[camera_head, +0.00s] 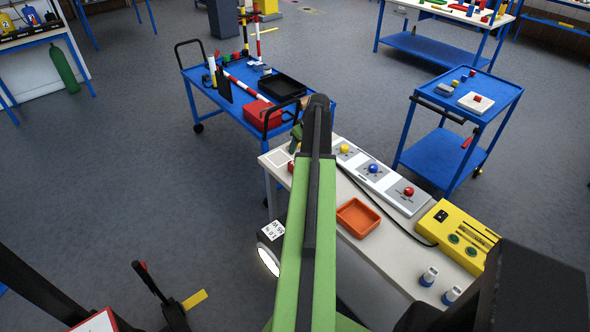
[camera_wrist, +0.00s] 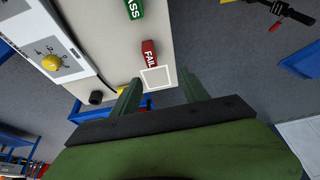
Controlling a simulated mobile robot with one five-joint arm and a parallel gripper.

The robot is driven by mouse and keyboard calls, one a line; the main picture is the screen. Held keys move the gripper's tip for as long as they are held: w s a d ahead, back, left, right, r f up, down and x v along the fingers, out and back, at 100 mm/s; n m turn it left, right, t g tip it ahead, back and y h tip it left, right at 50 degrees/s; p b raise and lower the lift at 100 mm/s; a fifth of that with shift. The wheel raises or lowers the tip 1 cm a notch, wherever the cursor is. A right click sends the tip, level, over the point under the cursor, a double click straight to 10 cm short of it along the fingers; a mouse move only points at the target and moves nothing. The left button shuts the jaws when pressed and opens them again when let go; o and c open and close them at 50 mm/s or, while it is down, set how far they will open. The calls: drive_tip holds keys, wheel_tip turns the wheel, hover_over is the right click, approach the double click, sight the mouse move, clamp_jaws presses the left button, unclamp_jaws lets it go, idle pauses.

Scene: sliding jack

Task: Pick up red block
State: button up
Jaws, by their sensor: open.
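A red block marked FAIL (camera_wrist: 149,52) lies on the pale table near its edge in the wrist view. It sits beside a white-outlined square (camera_wrist: 156,78). In the head view a small red patch (camera_head: 291,167) shows at the table's far left end, partly hidden by my arm. My gripper (camera_wrist: 160,90) is open and empty. Its two green fingers point toward the outlined square and the red block, with the block past the fingertips. The height between them is hard to tell. In the head view my gripper is mostly hidden behind my arm.
A green block marked PASS (camera_wrist: 134,8) lies beyond the red one. A panel with a yellow knob (camera_wrist: 50,62) stands to the left. The table also holds an orange tray (camera_head: 358,217) and a yellow box (camera_head: 459,236). A blue cart (camera_head: 230,108) stands close behind the table.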

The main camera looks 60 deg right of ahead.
drive_tip(key=d+f+b, duration=0.1)
drive_tip(key=f+b, duration=0.2)
drive_tip(key=b, duration=0.1)
drive_tip(key=w+d+f+b, duration=0.1)
drive_tip(key=f+b, duration=0.2)
drive_tip(key=f, duration=0.1)
drive_tip(key=w+d+f+b, duration=0.1)
drive_tip(key=f+b, duration=0.3)
drive_tip(key=shift+w+d+f+b, duration=0.2)
drive_tip(key=shift+d+f+b, duration=0.05)
drive_tip(key=shift+b, duration=0.05)
drive_tip(key=shift+w+r, duration=0.1)
drive_tip(key=b+x, duration=0.4)
drive_tip(key=x, duration=0.1)
drive_tip(key=shift+w+d+b, duration=0.1)
drive_tip(key=shift+w+b, duration=0.05)
drive_tip(key=shift+b, duration=0.25)
clamp_jaws()
